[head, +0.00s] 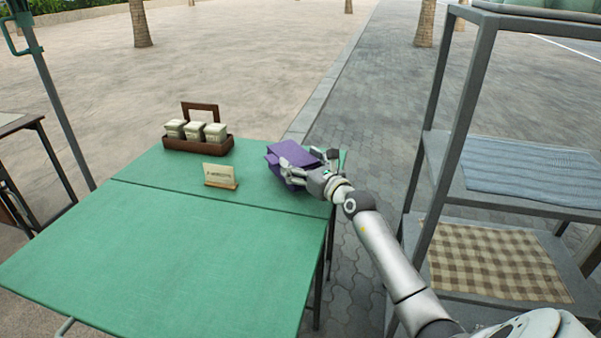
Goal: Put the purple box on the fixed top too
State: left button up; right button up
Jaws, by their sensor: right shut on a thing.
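The purple box (283,153) is at the far right corner of the green table, on or just above its far section (262,196); I cannot tell if it touches. My right gripper (303,170) is shut on the purple box, with its fingers around the near and right sides, hiding part of it. A seam crosses the green top and divides a narrow far section from the larger near section (150,250). My left gripper is not in view.
A brown wooden caddy (196,146) with three pale containers stands at the far left of the table. A small card on a wooden stand (220,177) is left of the box. A grey shelf rack (428,190) with cloths stands at right. The near table section is clear.

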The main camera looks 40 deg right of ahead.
jog(key=shift+f+b, duration=0.35)
jog(key=shift+f, duration=0.6)
jog(key=shift+f, duration=0.2)
jog(key=o, duration=1.2)
